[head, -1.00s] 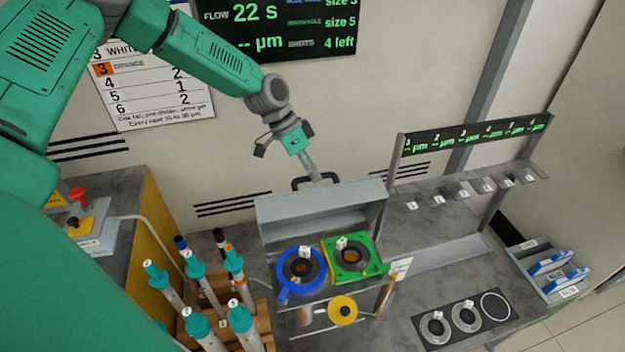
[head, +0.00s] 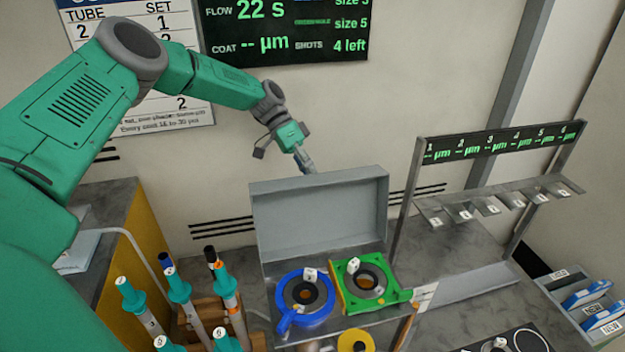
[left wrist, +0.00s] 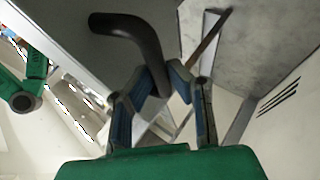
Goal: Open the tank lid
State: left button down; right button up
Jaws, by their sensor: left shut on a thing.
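The grey tank lid (head: 320,218) stands up steeply behind the two fixtures on the tank's top, its inner face toward me. My left gripper (head: 309,169) is at the lid's top edge, partly hidden behind it in the head view. In the left wrist view the fingers (left wrist: 168,78) are shut on the dark curved lid handle (left wrist: 135,28). On the tank's top sit a blue ring fixture (head: 289,312) and a green square fixture (head: 344,285), both uncovered. My right gripper is not in view.
Teal-capped tubes (head: 178,284) stand in a wooden rack at the lower left. A grey frame with numbered hooks (head: 492,200) stands to the right on the bench. A tray with blue items (head: 560,290) is at the far right. A yellow disc (head: 356,341) is below the tank front.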

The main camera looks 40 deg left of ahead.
pick_arm(q)
jog(key=shift+s+a+f, duration=0.1)
jog(key=shift+s+f, duration=0.2)
jog(key=shift+f, duration=0.2)
jog(key=c, duration=1.5)
grip_release()
jog(key=shift+r, duration=0.1)
jog(key=shift+c, duration=0.2)
jog(key=shift+w+r, duration=0.1)
jog(key=shift+r, duration=0.1)
notch_tip(320, 180, up, 10)
jog(key=shift+f, duration=0.2)
